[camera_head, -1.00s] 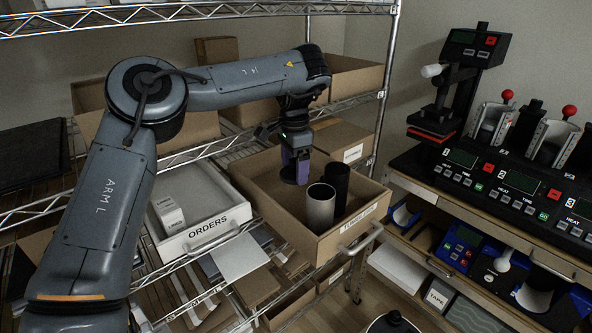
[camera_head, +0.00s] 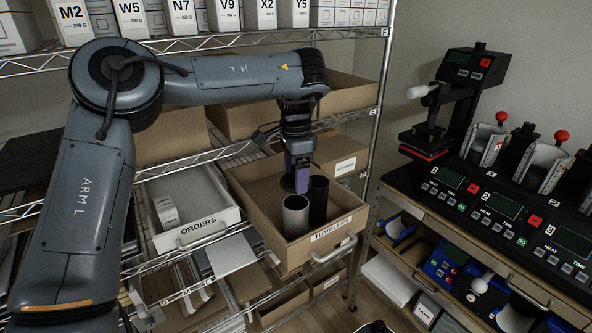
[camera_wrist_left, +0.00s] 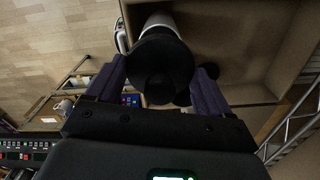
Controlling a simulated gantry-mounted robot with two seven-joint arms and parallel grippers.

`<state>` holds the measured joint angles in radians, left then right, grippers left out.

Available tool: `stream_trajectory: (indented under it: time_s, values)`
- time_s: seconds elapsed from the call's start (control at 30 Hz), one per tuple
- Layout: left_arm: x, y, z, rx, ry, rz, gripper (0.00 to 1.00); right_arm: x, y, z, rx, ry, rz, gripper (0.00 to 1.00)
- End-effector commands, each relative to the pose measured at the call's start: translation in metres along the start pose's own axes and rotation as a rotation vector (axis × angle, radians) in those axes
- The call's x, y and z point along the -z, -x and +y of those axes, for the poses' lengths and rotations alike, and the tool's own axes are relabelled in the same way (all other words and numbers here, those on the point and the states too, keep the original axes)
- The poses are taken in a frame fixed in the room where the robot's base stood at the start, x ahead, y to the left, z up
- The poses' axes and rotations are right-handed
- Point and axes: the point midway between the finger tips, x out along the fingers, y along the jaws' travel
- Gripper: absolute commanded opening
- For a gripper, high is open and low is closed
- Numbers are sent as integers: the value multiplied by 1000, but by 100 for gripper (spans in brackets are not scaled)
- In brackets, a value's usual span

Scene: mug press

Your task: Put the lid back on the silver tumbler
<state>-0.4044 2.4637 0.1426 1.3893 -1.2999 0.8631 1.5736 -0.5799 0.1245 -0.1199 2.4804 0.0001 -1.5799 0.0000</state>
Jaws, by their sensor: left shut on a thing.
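The silver tumbler (camera_head: 295,217) stands upright and open-topped in the tumblers drawer. My left gripper (camera_head: 299,180) has its purple fingers shut on a dark round lid (camera_head: 288,183). The lid is just above and behind the silver tumbler's rim in the head view, apparently apart from it. In the left wrist view the lid (camera_wrist_left: 160,65) sits between the fingers and hides most of the silver tumbler (camera_wrist_left: 158,19). My right gripper is not seen.
A black tumbler (camera_head: 318,203) stands close to the right of the silver one. The drawer (camera_head: 338,233) has low cardboard walls around them. The white orders drawer (camera_head: 207,231) is to the left. A press machine (camera_head: 440,110) stands at the right, clear of the arm.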

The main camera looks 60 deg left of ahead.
Motion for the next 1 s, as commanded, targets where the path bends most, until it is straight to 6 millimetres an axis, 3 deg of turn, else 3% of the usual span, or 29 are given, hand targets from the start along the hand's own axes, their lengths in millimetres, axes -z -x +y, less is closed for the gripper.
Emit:
stream_trajectory:
  time_s: [0.37,0.5,1.0]
  values:
    - [0,-32,1,-2,0,-1,52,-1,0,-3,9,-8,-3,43]
    - [0,-45,0,0,1,0,52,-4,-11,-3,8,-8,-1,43]
    - [0,-55,0,1,0,0,52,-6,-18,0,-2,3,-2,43]
